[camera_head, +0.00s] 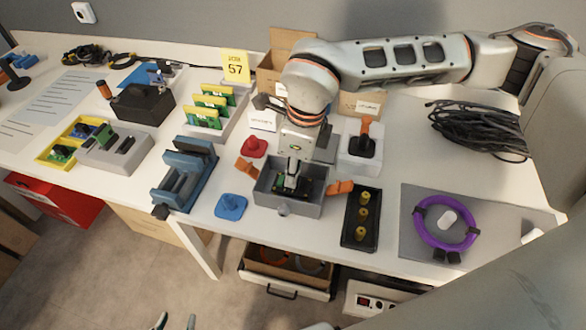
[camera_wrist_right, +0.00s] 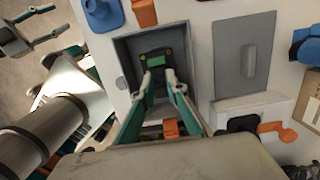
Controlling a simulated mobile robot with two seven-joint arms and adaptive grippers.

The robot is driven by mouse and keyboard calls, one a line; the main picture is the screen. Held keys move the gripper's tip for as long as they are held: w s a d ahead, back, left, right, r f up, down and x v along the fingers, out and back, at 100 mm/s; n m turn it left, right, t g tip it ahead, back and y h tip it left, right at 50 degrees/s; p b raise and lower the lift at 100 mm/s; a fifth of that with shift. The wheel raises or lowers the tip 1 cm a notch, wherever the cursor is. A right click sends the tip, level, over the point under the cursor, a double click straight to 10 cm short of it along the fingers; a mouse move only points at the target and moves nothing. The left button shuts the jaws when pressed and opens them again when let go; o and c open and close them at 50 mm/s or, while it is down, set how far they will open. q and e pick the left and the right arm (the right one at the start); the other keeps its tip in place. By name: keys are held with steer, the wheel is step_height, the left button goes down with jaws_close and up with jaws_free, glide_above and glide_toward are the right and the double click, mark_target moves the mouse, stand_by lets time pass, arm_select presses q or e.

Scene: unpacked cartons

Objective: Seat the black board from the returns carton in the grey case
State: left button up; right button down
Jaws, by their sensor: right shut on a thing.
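The grey case (camera_head: 312,205) stands open near the table's front edge, between two orange clips. My right gripper (camera_head: 291,186) reaches down into it from above. In the right wrist view my right gripper (camera_wrist_right: 159,78) is shut on the black board (camera_wrist_right: 157,55), which is inside the walls of the grey case (camera_wrist_right: 122,50). The fingers hide part of the board; I cannot tell whether it rests flat on the floor. My left gripper (camera_head: 176,322) is open and empty at the bottom edge, off the table; it also shows in the right wrist view (camera_wrist_right: 45,25).
A grey lid (camera_wrist_right: 245,55) lies beside the case. A blue piece (camera_head: 231,206), a red piece (camera_head: 254,146) and a black tray with yellow pegs (camera_head: 360,218) surround it. Cartons (camera_head: 292,45) stand behind my right arm. A purple ring (camera_head: 420,220) lies right.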

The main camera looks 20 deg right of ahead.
steer(key=shift+f, duration=0.65)
steer(key=c, duration=1.9)
jaws_free()
steer(key=r, duration=0.8)
steer(key=s+d+r, duration=0.1)
steer(key=r, duration=0.3)
steer(key=shift+d, duration=0.1)
